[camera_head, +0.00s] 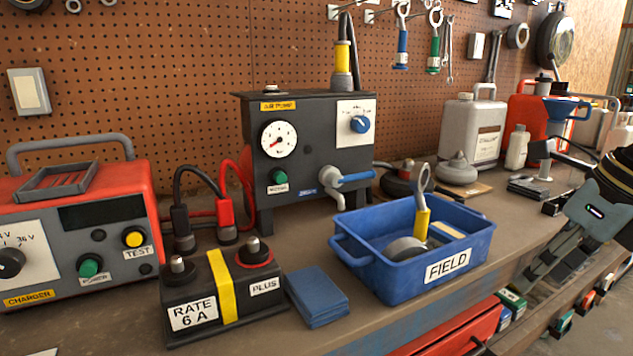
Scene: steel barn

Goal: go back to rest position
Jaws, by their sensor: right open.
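My right gripper (546,185) is at the right edge of the view, over the right end of the bench. Its jaws are open, and I see nothing held between them. Its grey body carries a small green light, and a black-and-yellow part is behind it. It is apart from the blue bin (362,262) labelled FIELD, to the right of it. My left gripper and left arm are not in view.
On the bench (462,278) stand a red charger (95,205), a battery (205,290), a blue cloth (317,297) and a black air pump box (315,185). A grey canister (472,140) and a red can (525,118) stand behind. A pegboard (180,60) backs the bench.

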